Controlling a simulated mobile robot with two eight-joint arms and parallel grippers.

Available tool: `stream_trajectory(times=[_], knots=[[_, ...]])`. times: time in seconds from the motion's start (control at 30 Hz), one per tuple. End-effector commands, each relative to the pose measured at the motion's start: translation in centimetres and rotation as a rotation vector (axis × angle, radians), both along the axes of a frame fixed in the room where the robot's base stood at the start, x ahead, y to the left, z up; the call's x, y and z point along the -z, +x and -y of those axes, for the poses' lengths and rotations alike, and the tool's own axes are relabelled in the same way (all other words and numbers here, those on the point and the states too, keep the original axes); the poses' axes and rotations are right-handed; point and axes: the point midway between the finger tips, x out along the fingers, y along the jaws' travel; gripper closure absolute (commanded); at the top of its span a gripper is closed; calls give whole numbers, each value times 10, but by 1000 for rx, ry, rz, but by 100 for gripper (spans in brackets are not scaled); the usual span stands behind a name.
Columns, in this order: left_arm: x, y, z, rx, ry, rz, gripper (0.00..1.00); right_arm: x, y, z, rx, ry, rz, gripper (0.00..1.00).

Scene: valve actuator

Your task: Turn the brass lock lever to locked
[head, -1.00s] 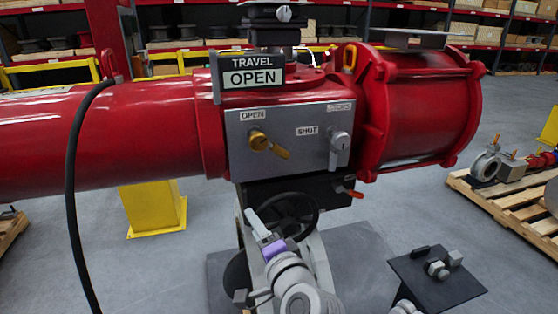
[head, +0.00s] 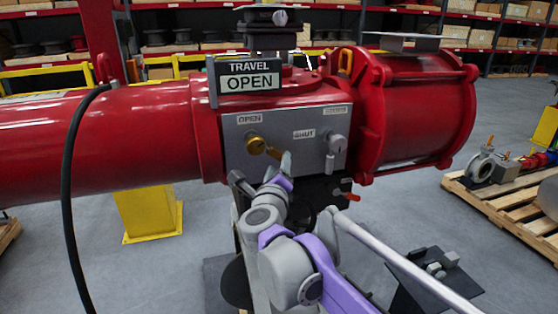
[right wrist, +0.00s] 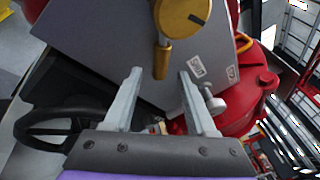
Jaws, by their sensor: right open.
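The brass lock lever (head: 257,145) is on the grey panel (head: 232,162) of the red actuator, by the OPEN label. Its handle slants down to the right toward the SHUT label (head: 303,134). In the right wrist view the brass lever (right wrist: 184,18) is at the top, and its handle points down at the gap between my fingertips. My right gripper (right wrist: 161,76) is open and empty, with a finger on either side of the handle's line; contact cannot be told. In the head view my right gripper (head: 284,164) is just below and right of the lever. My left gripper is not in view.
A grey lever (head: 336,144) sits on the panel's right side. Above the panel a sign (head: 250,77) reads TRAVEL OPEN. A dark handwheel shows in the right wrist view (right wrist: 38,128). A black hose (head: 68,200) hangs at the left.

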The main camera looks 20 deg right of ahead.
Motion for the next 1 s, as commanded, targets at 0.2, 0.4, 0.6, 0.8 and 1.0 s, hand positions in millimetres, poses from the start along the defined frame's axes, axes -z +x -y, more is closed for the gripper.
stream_trajectory(times=[0.2, 0.4, 0.6, 0.8, 1.0], knots=[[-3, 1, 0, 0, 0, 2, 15, 0, 21, 8, 0, 0, 0, 44], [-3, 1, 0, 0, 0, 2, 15, 0, 24, 9, -1, 0, 0, 44], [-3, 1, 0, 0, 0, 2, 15, 0, 23, 9, -1, 0, 0, 56], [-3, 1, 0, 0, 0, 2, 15, 0, 23, 9, -1, -1, 0, 92], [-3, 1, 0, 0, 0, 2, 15, 0, 23, 9, -1, -1, 0, 100]])
